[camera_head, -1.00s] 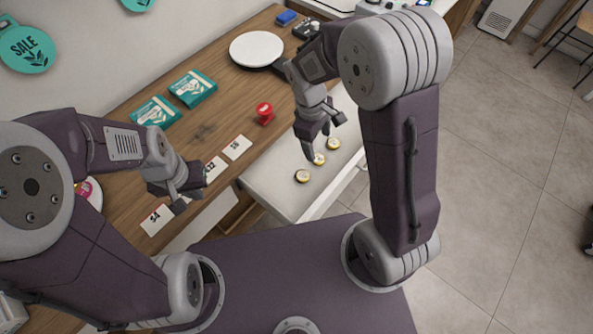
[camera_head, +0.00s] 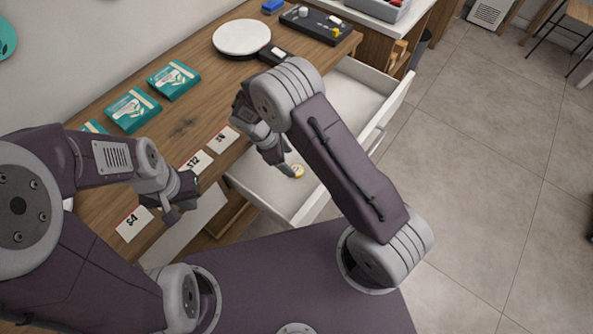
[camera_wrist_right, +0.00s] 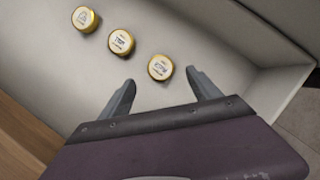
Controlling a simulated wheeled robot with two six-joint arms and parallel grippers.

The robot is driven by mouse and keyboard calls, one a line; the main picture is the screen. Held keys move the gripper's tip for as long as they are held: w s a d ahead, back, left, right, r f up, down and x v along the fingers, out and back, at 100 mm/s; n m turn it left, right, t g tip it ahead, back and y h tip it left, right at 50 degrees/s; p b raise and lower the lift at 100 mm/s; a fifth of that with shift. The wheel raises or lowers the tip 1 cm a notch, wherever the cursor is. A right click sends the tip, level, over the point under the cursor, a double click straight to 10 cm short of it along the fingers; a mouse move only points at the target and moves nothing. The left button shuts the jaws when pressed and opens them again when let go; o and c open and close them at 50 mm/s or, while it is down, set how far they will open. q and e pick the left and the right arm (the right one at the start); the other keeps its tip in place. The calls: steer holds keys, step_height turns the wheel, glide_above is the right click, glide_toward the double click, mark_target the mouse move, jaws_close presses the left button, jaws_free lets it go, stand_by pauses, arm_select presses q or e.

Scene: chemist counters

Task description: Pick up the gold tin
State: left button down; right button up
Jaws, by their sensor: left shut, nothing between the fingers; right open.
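Three round gold tins with pale labelled lids lie in a row in the open drawer (camera_head: 350,97). In the right wrist view they are a left tin (camera_wrist_right: 85,19), a middle tin (camera_wrist_right: 121,42) and a right tin (camera_wrist_right: 160,67). My right gripper (camera_wrist_right: 160,78) is open and empty, with the right tin just beyond the gap between its fingertips. In the head view, one gold tin (camera_head: 297,171) shows beside the right gripper (camera_head: 283,165); the arm hides the others. My left gripper (camera_head: 181,205) is shut and empty near the price cards.
The drawer's front wall (camera_head: 396,112) stands to the right of the right gripper. Price cards (camera_head: 134,224) and teal boxes (camera_head: 133,110) lie on the wooden counter (camera_head: 188,128). A white round plate (camera_head: 241,38) and a black tray (camera_head: 312,24) are further back.

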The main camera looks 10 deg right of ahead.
mark_target(297, 169)
steer(key=x, duration=0.6)
steer(key=shift+f, duration=0.1)
steer(key=c, duration=1.4)
